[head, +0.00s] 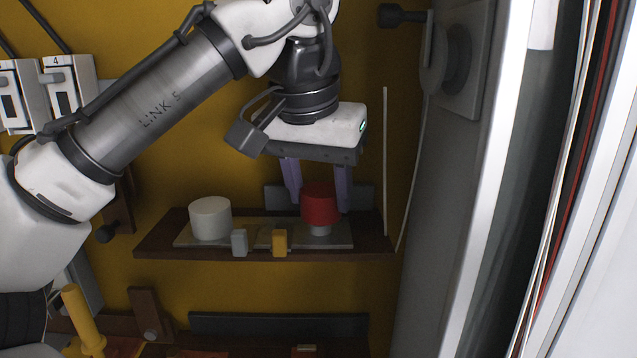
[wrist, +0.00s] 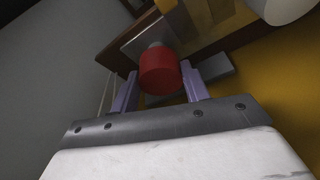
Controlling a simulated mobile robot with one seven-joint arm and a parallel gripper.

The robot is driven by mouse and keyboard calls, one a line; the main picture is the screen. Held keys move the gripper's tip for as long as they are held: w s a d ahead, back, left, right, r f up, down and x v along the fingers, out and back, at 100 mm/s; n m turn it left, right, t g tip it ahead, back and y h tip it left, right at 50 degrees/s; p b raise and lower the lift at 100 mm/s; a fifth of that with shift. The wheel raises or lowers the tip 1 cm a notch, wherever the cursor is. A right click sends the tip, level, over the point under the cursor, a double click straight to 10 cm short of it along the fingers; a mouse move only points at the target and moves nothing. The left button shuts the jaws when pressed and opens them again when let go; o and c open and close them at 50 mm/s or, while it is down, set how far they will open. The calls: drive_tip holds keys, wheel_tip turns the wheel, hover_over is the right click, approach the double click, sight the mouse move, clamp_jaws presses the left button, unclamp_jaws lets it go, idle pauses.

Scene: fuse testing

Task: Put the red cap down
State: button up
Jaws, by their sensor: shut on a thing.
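The red cap (head: 320,204) is a short tapered cylinder at the right end of the wooden shelf (head: 160,243). It sits over a pale stub (head: 320,230) on a grey plate (head: 342,240); I cannot tell whether it touches the stub. My gripper (head: 318,200) points down from above, its purple fingers on either side of the cap, shut on it. In the wrist view the red cap (wrist: 160,72) shows between the fingers (wrist: 158,85). The cap hides part of the fingers' grip in the head view.
A white cap (head: 210,218) stands at the shelf's left. A small grey block (head: 239,242) and a yellow block (head: 280,242) are at the front edge. A grey side wall (head: 440,200) is close on the right. A yellow handle (head: 82,318) stands at lower left.

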drive_tip(key=o, duration=0.9)
drive_tip(key=shift+r+p, duration=0.35)
drive_tip(key=shift+r, duration=0.05)
drive_tip(key=v, duration=0.7)
drive_tip(key=shift+s+a+r, duration=0.1)
drive_tip(key=shift+r, duration=0.3)
